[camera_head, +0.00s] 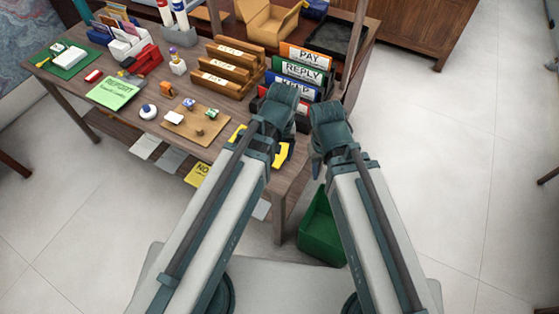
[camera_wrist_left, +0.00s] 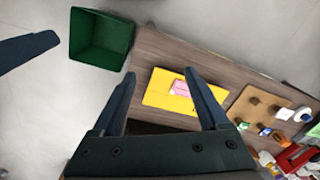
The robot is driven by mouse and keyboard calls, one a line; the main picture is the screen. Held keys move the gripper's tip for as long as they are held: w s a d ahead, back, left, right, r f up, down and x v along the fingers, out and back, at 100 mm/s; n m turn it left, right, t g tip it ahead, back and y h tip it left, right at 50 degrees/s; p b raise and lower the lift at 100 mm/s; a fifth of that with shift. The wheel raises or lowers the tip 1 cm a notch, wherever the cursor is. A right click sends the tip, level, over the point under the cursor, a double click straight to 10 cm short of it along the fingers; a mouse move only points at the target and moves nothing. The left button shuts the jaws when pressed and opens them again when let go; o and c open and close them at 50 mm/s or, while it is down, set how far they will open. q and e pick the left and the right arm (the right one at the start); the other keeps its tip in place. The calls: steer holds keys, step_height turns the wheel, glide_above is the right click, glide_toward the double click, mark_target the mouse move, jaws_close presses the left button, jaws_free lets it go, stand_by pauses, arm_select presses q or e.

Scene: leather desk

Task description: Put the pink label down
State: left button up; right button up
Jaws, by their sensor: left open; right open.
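The pink label (camera_wrist_left: 180,88) lies on a yellow mat (camera_wrist_left: 158,92) on the desk, seen in the left wrist view between the fingers of my left gripper (camera_wrist_left: 163,95). The fingers are apart with nothing held between them. In the head view my left gripper (camera_head: 277,108) is over the desk's near right corner and hides the label. Parts of the yellow mat (camera_head: 281,155) show beside the arm there. My right gripper (camera_head: 328,122) is beside it, to the right, past the desk edge. It is open, and I see nothing held in it.
A green bin (camera_head: 320,232) stands on the floor by the desk's right end. A sorter with PAY and REPLY folders (camera_head: 304,72) stands behind my grippers. A brown board (camera_head: 196,122) with small items lies left of the mat. Wooden trays (camera_head: 228,68) stand further back.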

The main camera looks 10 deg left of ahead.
arm_select(q)
steer(key=s+m, duration=0.1)
steer(key=s+d+m, duration=0.1)
steer(key=m, duration=0.1)
steer(key=s+d+m, duration=0.1)
steer(key=s+m, duration=0.1)
steer(key=shift+w+a+f, duration=0.1)
steer(key=shift+w, duration=0.2)
steer(key=c, duration=0.3)
steer(key=w+a, duration=0.1)
steer(key=w, duration=0.1)
steer(key=w+a+f+b, duration=0.1)
steer(key=w, duration=0.1)
steer(key=w+a, duration=0.1)
steer(key=w, duration=0.2)
steer(key=shift+a+f+b, duration=0.2)
steer(key=shift+f+b, duration=0.15)
steer(key=shift+b, duration=0.05)
steer(key=c, duration=0.8)
steer(key=shift+h, duration=0.5)
steer(key=w+a, duration=0.2)
steer(key=w+a+f+b, duration=0.1)
steer(key=w+a, duration=0.2)
steer(key=shift+w+a+f, duration=0.15)
steer(key=shift+w, duration=0.2)
jaws_close()
steer(key=shift+w+a, duration=0.2)
steer(key=shift+a, duration=0.15)
steer(key=shift+f, duration=0.15)
